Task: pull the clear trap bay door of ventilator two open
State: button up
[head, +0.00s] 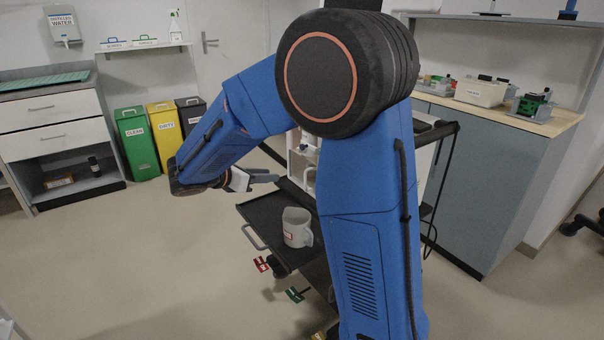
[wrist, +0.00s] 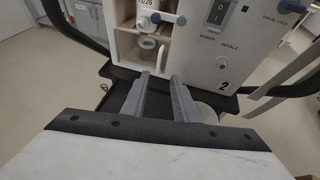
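Ventilator two (wrist: 222,50) is a white cabinet marked "2" on a dark cart; my arm hides most of it in the head view (head: 308,148). Its trap bay (wrist: 140,42) is at the left of the switch panel, with a small jar (wrist: 147,43) inside. A pale upright handle (wrist: 162,54) stands at the bay's right edge. The clear door itself is hard to make out, and it looks shut. My gripper (wrist: 160,76) is open and empty, its fingers pointing toward the ventilator below the handle, apart from it. In the head view my gripper (head: 264,179) is left of the ventilator.
A grey jug (head: 297,228) stands on the cart's dark tray (head: 262,215) below my gripper. A dark rail (wrist: 75,32) curves beside the ventilator. Green, yellow and black bins (head: 160,136) stand at the back left. The floor at left is clear.

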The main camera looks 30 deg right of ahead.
jog(key=x, duration=1.7)
jog(key=shift+w+d, duration=0.15)
jog(key=shift+w, duration=0.05)
jog(key=shift+c, duration=0.4)
grip_shut()
dwell(0.6)
